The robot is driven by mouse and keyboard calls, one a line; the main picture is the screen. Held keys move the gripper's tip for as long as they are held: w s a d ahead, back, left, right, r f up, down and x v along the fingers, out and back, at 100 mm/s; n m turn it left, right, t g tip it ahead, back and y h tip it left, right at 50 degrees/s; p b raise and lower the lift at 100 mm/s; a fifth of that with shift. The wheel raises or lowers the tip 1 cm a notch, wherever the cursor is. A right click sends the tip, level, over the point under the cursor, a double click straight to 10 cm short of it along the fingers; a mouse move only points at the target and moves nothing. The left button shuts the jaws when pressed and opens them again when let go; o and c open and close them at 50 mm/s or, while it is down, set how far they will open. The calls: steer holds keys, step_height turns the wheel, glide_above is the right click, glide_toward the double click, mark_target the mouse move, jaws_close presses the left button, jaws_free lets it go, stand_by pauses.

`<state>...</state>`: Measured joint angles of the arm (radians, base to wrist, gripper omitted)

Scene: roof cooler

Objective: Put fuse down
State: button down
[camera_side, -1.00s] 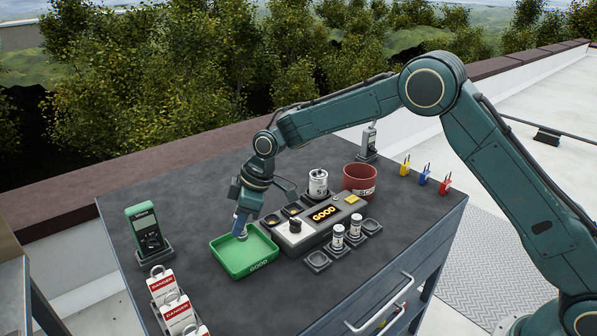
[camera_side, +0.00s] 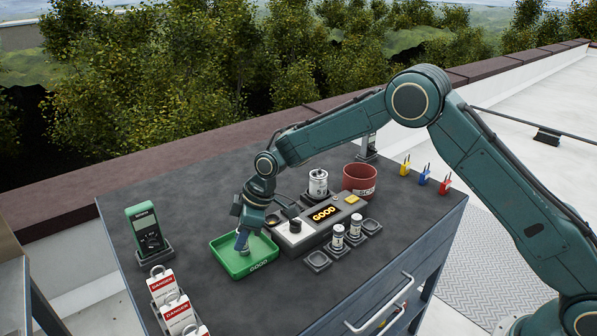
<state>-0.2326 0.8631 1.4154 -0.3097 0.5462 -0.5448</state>
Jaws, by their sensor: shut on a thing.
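My gripper (camera_side: 241,244) points down inside the green tray (camera_side: 223,259) marked GOOD, low over its floor. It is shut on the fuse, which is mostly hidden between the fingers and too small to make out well. I cannot tell whether the fuse touches the tray floor. Two other pale cylindrical fuses, a nearer one (camera_side: 338,237) and a farther one (camera_side: 356,226), stand upright in holders right of the tester.
The grey tester (camera_side: 305,234) shows GOOD on its display, just right of the tray. A larger cylinder (camera_side: 318,182) and a red bin (camera_side: 361,179) stand behind it. A green meter (camera_side: 147,230) and red-and-white danger tags (camera_side: 176,309) are at left.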

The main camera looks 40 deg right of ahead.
steer(key=c, duration=1.2)
jaws_free()
steer(key=shift+f, duration=0.15)
steer(key=shift+c, duration=0.2)
steer(key=v, duration=1.2)
